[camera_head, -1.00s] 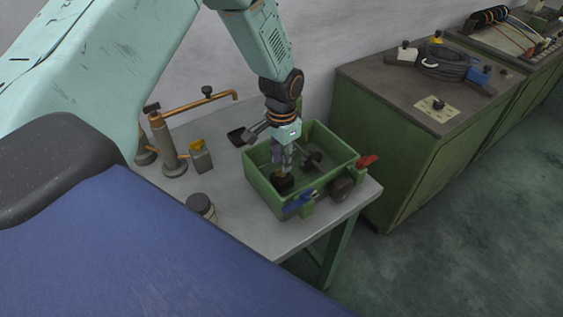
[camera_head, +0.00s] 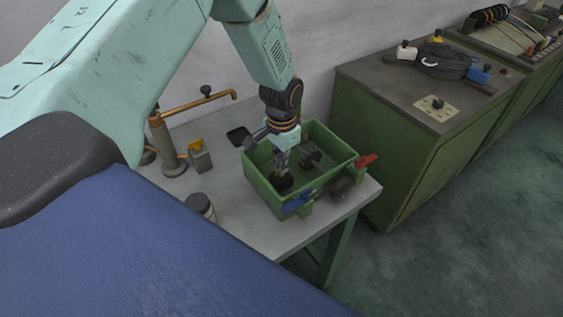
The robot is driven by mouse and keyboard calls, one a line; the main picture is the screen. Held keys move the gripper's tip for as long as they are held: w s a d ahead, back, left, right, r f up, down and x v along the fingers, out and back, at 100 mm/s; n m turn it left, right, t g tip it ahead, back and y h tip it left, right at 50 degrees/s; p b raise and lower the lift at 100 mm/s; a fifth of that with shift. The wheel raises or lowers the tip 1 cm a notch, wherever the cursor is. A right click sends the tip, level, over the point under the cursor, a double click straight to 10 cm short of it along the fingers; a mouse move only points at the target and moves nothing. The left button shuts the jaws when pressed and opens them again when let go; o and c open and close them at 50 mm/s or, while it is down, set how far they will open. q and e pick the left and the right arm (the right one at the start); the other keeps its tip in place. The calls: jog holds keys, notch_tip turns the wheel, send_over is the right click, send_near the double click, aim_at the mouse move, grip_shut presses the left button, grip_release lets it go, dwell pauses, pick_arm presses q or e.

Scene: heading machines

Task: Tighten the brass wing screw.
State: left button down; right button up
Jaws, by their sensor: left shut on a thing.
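My left gripper (camera_head: 283,168) reaches down into the green bin (camera_head: 333,187), at its near left inside. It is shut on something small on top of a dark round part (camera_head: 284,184). This is most likely the brass wing screw, but the fingers hide almost all of it. My right gripper is not in view.
The bin stands on a grey table (camera_head: 258,228), with a blue handle (camera_head: 298,201) and a red handle (camera_head: 366,160) on its outside. A dark fitting (camera_head: 310,154) sits inside. Left stand a copper pipe rig (camera_head: 167,145), a small box (camera_head: 199,157) and a jar (camera_head: 201,206).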

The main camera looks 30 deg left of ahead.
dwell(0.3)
pick_arm(q)
jog(key=shift+m, duration=0.5)
jog(key=c, duration=1.5)
grip_release()
notch_tip(320, 180, up, 12)
jog(key=shift+r, duration=0.1)
